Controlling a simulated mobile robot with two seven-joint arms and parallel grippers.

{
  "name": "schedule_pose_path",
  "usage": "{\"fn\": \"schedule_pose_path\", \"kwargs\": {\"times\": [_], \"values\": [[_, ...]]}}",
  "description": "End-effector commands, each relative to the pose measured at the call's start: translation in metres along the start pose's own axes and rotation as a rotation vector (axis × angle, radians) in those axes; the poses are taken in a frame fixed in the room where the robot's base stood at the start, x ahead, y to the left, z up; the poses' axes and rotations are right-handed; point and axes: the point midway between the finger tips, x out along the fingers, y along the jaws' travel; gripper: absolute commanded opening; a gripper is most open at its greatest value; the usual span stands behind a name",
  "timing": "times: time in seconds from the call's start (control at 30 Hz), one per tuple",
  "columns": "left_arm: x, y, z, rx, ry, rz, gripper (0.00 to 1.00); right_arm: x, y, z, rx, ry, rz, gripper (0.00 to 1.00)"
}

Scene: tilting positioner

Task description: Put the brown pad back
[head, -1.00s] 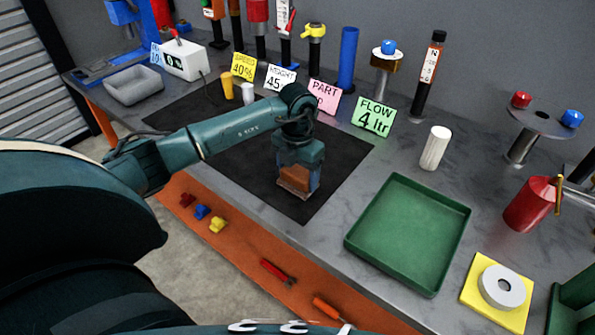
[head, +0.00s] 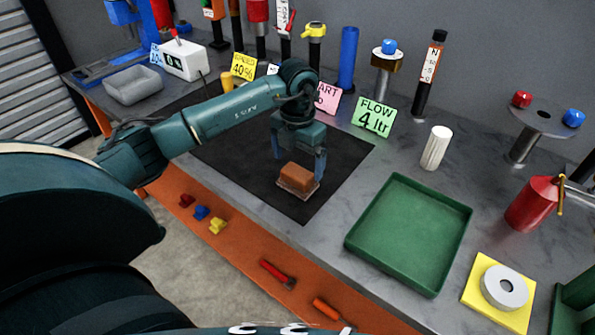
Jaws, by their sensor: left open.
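My right gripper does not show.
A green tray (head: 388,250) lies right of the mat, with a white cylinder (head: 436,148) behind it. Sign cards, such as the green FLOW card (head: 374,117), stand along the mat's back edge. A grey bin (head: 133,90) is at the back left.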

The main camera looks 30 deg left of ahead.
Motion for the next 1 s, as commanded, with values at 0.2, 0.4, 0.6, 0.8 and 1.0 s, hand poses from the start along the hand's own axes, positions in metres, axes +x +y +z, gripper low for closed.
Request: {"fn": "schedule_pose_path", "kwargs": {"times": [0.2,0.4,0.6,0.8,1.0], "values": [[-0.046,0.0,0.001,0.0,-0.004,0.002,0.94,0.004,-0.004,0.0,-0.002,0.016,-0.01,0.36],[-0.07,0.0,0.0,0.0,-0.002,0.001,0.94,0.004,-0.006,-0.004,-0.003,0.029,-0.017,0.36],[-0.076,0.0,0.0,0.0,0.001,0.0,0.94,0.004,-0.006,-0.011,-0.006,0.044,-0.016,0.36],[-0.076,0.0,0.0,0.0,0.001,0.0,0.94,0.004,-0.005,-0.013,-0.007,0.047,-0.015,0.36],[-0.076,0.0,0.0,-0.001,0.001,0.0,0.94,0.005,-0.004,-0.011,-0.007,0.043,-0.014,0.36]]}}
